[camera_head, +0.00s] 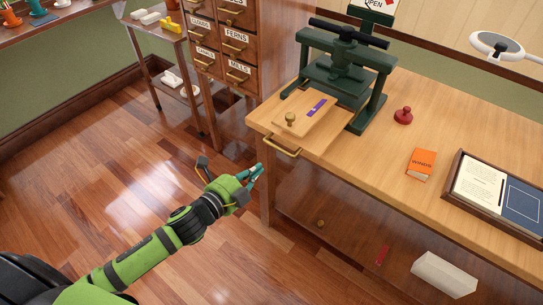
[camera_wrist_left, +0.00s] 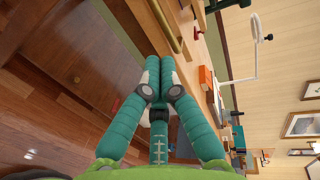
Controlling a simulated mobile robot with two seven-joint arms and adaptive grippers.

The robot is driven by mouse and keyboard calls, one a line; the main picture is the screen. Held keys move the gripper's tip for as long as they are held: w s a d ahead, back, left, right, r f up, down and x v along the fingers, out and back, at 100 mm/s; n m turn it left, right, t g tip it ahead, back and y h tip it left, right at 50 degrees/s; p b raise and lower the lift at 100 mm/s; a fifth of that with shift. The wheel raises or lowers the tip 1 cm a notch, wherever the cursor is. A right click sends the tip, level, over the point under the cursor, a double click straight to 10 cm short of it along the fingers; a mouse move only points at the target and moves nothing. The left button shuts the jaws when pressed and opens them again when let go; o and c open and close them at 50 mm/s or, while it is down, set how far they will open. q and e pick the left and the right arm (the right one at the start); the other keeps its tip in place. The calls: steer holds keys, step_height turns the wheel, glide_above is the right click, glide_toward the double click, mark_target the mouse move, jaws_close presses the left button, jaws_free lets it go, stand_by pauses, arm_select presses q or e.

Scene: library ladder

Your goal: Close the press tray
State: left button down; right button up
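The green press (camera_head: 345,68) stands on the wooden table at the back. Its wooden tray (camera_head: 330,136) sticks out in front of it, with a brass handle (camera_head: 281,147) at the tray's front edge. A wooden board (camera_head: 296,128) with a brass knob and a purple strip lies on the tray. My left gripper (camera_head: 259,170) is in front of and slightly below the handle, apart from it. In the left wrist view its teal fingers (camera_wrist_left: 158,66) meet at the tips with nothing between them, and the brass handle (camera_wrist_left: 164,26) shows just beyond. My right gripper is not in view.
The table (camera_head: 375,160) also holds a red stamp (camera_head: 403,116), an orange book (camera_head: 421,164) and a framed display (camera_head: 461,208). A drawer cabinet (camera_head: 234,100) stands left of the table. A lower shelf (camera_head: 345,235) lies under the tabletop. The floor on the left is clear.

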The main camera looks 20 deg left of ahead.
arm_select(q)
steer(key=x, duration=0.7)
steer(key=shift+w+p, duration=0.15)
steer(key=shift+p, duration=0.15)
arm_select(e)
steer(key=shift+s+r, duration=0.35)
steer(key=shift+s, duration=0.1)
